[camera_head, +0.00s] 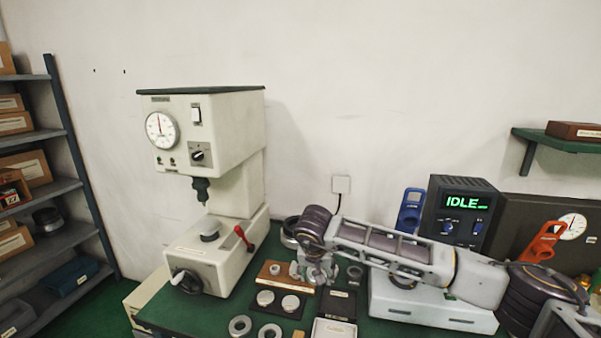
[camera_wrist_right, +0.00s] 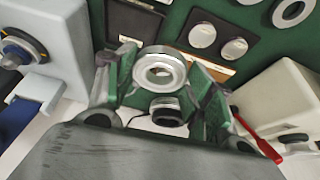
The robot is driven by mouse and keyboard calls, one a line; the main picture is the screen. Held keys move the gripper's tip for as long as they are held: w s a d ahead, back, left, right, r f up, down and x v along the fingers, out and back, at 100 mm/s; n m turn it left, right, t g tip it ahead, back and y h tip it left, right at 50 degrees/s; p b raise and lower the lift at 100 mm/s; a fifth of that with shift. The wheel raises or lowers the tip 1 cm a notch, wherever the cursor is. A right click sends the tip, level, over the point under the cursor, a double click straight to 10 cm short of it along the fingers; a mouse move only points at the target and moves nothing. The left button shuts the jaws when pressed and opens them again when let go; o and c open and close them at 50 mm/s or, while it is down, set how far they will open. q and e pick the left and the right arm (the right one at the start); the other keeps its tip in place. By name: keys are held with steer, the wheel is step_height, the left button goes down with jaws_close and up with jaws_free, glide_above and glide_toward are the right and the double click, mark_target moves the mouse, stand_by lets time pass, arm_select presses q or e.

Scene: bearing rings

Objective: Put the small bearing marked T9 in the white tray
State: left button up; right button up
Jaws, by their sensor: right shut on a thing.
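My right gripper (camera_head: 316,274) hangs over the bench beside the wooden block. In the right wrist view the gripper (camera_wrist_right: 162,82) is shut on a small silver bearing ring (camera_wrist_right: 160,60), held between its green finger pads. No marking can be read on this ring, so I cannot tell if it is T9. The white tray (camera_head: 333,329) is at the front edge of the bench, cut off by the bottom of the head view. My left gripper is not in view.
A press with a dial (camera_head: 200,130) stands left, its red lever (camera_head: 243,237) near my gripper. A wooden block (camera_head: 271,281), a black board with two pale discs (camera_head: 290,303) and loose rings (camera_head: 240,325) lie in front. A box displaying IDLE (camera_head: 462,212) stands right.

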steer(key=shift+s+a+r+n+y, duration=0.15)
steer(key=shift+s+n+y, duration=0.15)
steer(key=shift+n, duration=0.6)
steer(key=shift+s+n, duration=0.25)
steer(key=shift+n, duration=0.25)
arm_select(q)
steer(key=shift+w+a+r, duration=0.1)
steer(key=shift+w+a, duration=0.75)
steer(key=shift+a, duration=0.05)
arm_select(e)
steer(key=s+d+f, duration=0.3)
steer(key=d+f, duration=0.1)
steer(key=d, duration=0.4)
steer(key=s+d+f, duration=0.4)
steer(key=d+f, duration=0.1)
steer(key=d, duration=0.4)
steer(key=shift+s+d+m, duration=0.3)
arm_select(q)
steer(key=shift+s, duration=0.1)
